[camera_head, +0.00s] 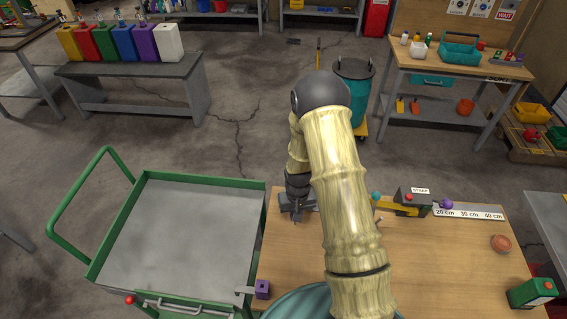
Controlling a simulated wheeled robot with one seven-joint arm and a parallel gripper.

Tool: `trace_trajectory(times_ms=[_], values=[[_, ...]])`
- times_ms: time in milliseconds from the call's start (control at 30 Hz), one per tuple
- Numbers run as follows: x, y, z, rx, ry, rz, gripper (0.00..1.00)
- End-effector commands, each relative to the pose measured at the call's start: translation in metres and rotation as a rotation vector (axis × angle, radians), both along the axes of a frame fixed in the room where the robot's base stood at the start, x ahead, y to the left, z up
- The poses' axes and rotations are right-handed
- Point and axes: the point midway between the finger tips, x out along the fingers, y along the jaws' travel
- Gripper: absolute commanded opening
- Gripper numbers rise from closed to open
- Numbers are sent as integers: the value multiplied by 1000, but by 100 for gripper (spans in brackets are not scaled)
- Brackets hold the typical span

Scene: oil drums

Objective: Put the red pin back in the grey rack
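My gripper (297,215) points down over the wooden table's left back part, just above or at a dark grey block-like piece (308,203). The arm covers part of this piece, and I cannot tell if it is the grey rack. The fingers are small and dark, and whether they are open or shut is unclear. I cannot make out a red pin for certain. A small red knob (409,197) shows by the dark box labelled STRAP, right of my arm. A small pale pin-like piece (379,219) is beside my arm.
The table's right middle is mostly clear.

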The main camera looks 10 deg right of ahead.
Motion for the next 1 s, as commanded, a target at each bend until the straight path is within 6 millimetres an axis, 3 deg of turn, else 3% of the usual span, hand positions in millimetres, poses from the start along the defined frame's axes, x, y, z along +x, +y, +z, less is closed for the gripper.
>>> trace_trajectory(times_ms=[367, 533, 1000], values=[[0, 0, 0, 0, 0, 0, 0], [11, 0, 9, -1, -8, -21, 0], [113, 7, 65, 8, -90, -269, 0]])
